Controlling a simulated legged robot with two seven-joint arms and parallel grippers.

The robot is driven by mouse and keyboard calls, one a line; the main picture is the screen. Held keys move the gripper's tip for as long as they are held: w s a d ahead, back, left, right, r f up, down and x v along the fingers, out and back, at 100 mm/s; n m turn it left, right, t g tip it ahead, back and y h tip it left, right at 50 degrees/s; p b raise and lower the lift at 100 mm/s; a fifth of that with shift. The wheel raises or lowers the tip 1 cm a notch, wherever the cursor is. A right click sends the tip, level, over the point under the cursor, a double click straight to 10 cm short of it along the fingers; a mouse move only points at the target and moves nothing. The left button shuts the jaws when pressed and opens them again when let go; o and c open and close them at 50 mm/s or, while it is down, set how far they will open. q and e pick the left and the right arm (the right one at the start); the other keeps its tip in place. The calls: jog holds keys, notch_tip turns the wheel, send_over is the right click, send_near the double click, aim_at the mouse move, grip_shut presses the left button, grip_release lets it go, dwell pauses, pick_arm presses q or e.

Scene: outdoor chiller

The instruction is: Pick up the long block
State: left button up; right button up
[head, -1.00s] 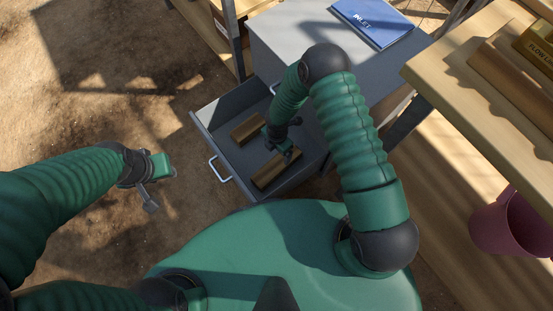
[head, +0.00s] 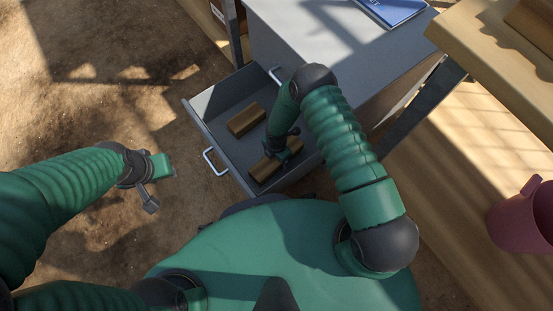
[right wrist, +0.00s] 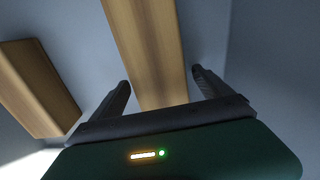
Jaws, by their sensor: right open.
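The long wooden block (head: 264,171) lies in the open grey drawer (head: 220,150), on the side nearer my body. My right gripper (head: 284,156) is over the far part of this block and hides some of it. In the right wrist view the open fingers (right wrist: 160,78) stand on either side of the long block (right wrist: 147,40), with visible space beside it. The view does not show clearly whether they touch it. A shorter wooden block (head: 246,119) lies apart, and it shows at left in the right wrist view (right wrist: 38,88). My left gripper (head: 158,182) hangs over the ground, away from the drawer.
The drawer's walls stand close around the blocks, with its handle (head: 215,162) at front left. The grey cabinet (head: 300,40) carries a blue book (head: 392,10). A wooden shelf (head: 490,75) and a pink bucket (head: 522,220) are at right. Open ground lies at left.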

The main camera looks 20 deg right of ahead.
grip_shut()
dwell(0.5)
